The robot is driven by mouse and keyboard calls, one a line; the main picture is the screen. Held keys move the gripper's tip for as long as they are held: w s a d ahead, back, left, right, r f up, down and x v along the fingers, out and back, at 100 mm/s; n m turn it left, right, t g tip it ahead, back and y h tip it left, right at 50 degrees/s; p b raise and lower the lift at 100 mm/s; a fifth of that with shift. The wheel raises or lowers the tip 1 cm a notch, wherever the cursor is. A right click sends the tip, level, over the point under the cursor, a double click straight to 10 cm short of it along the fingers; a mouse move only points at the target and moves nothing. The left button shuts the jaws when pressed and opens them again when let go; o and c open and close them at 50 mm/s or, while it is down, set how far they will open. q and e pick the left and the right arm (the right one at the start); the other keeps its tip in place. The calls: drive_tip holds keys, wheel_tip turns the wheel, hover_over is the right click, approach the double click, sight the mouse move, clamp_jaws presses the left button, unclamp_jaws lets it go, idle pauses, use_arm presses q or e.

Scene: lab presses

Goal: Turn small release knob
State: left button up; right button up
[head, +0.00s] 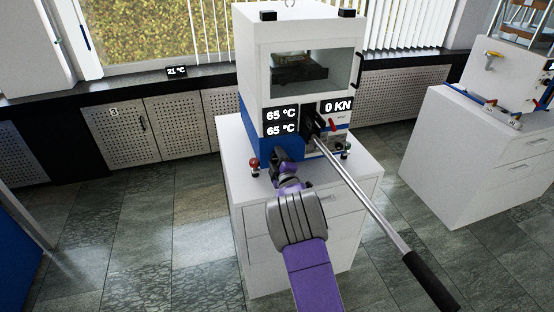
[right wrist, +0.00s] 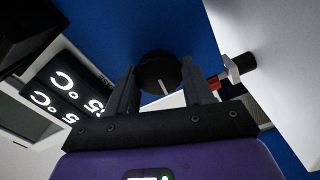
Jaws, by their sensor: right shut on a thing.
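The small release knob (right wrist: 158,72) is a round black knob with a white pointer line, on the blue panel of the press in the right wrist view. My right gripper (right wrist: 160,85) has one finger on each side of it and is shut on it. In the head view my right gripper (head: 281,157) is at the lower front of the white and blue press (head: 300,28), and it hides the knob there. My left gripper is not in view.
A long metal lever (head: 365,190) with a black grip (head: 431,281) slants from the press toward the lower right, close to my right arm. A red-topped knob (head: 254,163) sits left of my gripper. The press stands on a white cabinet (head: 345,215). Another cabinet (head: 465,170) stands right.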

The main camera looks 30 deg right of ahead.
drive_tip(key=o, duration=1)
drive_tip(key=shift+p+v, duration=0.85)
drive_tip(key=shift+v, duration=2.9)
